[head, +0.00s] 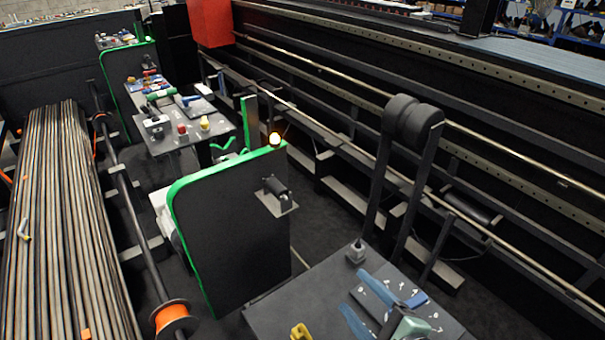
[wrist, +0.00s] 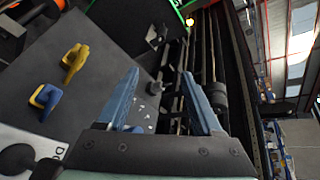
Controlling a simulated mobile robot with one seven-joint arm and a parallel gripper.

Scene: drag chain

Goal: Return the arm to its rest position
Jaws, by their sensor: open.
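My gripper (head: 354,290) is at the lower right of the head view, over the dark grey table (head: 275,312). Its two blue fingers stand apart with nothing between them. The wrist view shows the same open, empty fingers (wrist: 160,72), with the table to their left and the dark machine rails beyond. The rest of my arm is mostly out of the head view, so its overall pose cannot be told.
Yellow pieces (wrist: 75,62) lie on the table, and a small grey fitting (head: 355,252) stands at its far corner. A green-edged black panel (head: 230,225) rises behind the table. Black rollers (head: 412,120) stand on posts to the right. Long rods (head: 65,220) fill the left.

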